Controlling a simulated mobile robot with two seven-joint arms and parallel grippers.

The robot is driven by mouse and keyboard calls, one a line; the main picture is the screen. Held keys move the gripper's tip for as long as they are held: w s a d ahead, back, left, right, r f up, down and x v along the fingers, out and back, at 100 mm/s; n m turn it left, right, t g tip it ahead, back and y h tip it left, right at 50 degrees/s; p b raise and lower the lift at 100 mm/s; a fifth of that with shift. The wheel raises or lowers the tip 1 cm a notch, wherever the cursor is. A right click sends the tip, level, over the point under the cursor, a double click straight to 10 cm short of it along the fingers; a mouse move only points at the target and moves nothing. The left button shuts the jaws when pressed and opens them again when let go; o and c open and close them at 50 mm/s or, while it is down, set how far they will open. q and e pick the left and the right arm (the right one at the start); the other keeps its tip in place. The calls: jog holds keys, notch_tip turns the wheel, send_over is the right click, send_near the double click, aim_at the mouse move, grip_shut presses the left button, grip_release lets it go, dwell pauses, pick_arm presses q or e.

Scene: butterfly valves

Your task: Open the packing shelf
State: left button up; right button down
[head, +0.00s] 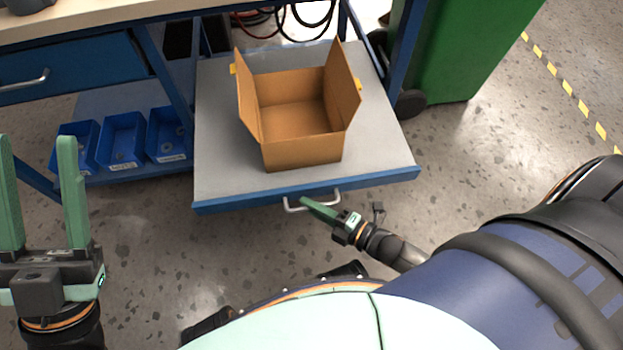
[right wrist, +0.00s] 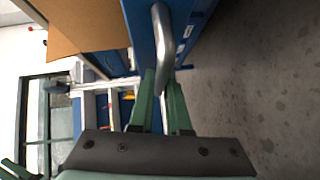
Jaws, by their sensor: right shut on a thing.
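The packing shelf (head: 225,160) is a grey board with a blue front edge, standing out from under the workbench. An open cardboard box (head: 305,152) sits on it. A silver bar handle (head: 328,198) is fixed to the shelf's front edge; the handle also shows in the right wrist view (right wrist: 161,40). My right gripper (head: 304,202) is at the handle, its green fingers shut on it; the fingers show in the right wrist view (right wrist: 160,90) on both sides of the bar. My left gripper (head: 40,150) is raised at the left, open and empty.
Blue bins (head: 122,140) stand on a lower shelf to the left, below a closed blue drawer (head: 70,70). A green wheeled bin (head: 465,50) stands at the right, behind the shelf. The speckled floor in front of the shelf is clear apart from my own body.

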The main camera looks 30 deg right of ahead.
jog(key=c, duration=0.9)
grip_release()
jog(key=p+v, duration=0.2)
jog(key=v, duration=1)
jog(key=shift+s+d+r+p, duration=0.1)
jog(key=shift+s+p, duration=0.1)
jog(key=shift+p, duration=0.2)
